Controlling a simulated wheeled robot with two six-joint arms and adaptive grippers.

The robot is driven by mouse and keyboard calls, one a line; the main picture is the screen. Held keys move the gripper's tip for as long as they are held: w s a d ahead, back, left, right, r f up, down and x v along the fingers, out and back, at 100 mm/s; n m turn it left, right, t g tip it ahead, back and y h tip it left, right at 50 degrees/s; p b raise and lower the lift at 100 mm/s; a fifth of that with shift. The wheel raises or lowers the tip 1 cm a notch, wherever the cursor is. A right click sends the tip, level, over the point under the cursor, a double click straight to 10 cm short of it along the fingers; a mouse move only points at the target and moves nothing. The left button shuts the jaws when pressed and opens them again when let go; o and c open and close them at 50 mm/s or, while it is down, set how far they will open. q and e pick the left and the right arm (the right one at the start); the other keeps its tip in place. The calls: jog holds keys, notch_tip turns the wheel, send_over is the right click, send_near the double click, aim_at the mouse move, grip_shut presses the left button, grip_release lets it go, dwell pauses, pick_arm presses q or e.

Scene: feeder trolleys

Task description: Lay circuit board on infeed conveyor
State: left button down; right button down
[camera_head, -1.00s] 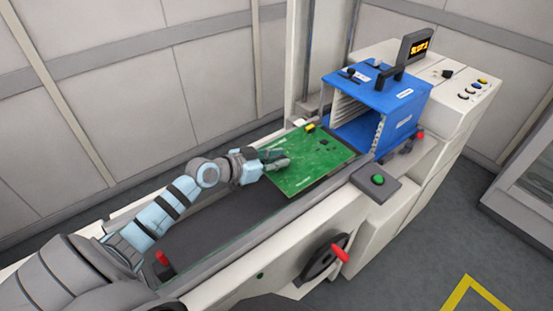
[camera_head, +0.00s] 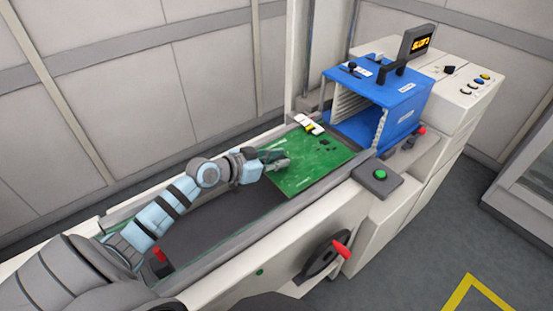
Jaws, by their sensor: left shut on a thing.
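The green circuit board (camera_head: 318,165) lies flat, or nearly so, over the far end of the infeed conveyor (camera_head: 215,220), just in front of the open blue magazine. The conveyor is a dark belt between two pale rails. My left gripper (camera_head: 278,163) is shut on the board's left edge, and its fingers hide part of that edge. I cannot tell whether the board's underside fully touches the belt or rails. My right gripper is not in view.
The blue slotted magazine (camera_head: 402,95) stands open towards the board, on a pale machine with buttons and a small display (camera_head: 418,42). A green button box (camera_head: 378,182) and a red-handled crank (camera_head: 325,260) sit along the near side. The belt's middle is clear.

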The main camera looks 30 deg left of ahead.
pick_arm(q)
jog(key=shift+f+b, duration=0.5)
jog(key=c, duration=1.4)
grip_release()
jog(key=shift+s, duration=0.1)
jog(key=v, duration=0.7)
jog(key=shift+s+r, duration=0.15)
